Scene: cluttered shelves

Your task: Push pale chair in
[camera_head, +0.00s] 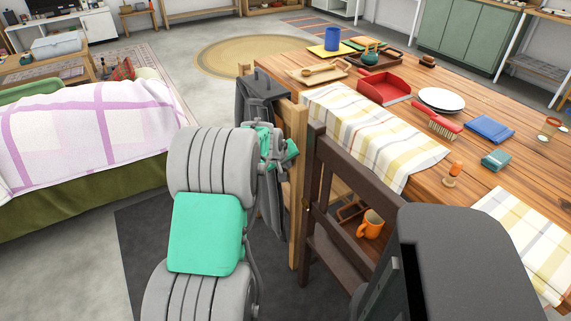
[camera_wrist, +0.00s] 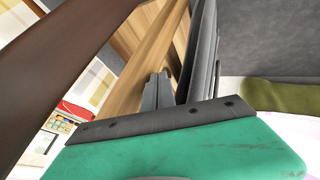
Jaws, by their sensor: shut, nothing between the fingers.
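The pale chair (camera_head: 297,185) is light wood and stands at the near left side of the wooden table (camera_head: 447,185). A dark grey garment (camera_head: 252,100) hangs over its back, and much of the chair is hidden by the garment, my arm and the dark chair. In the wrist view, pale wood slats (camera_wrist: 150,55) run close beyond the fingers, with the dark grey cloth (camera_wrist: 200,50) to their right. My gripper (camera_head: 285,152) is beside the chair's back. Its fingers (camera_wrist: 157,88) are together and empty; I cannot tell whether they touch the wood.
A dark brown chair (camera_head: 320,165) stands just right of the pale chair, with an orange mug (camera_head: 371,224) seen through its back. A sofa with a checked blanket (camera_head: 95,130) is at the left. The table bears a red dustpan (camera_head: 383,88), brush and several other items.

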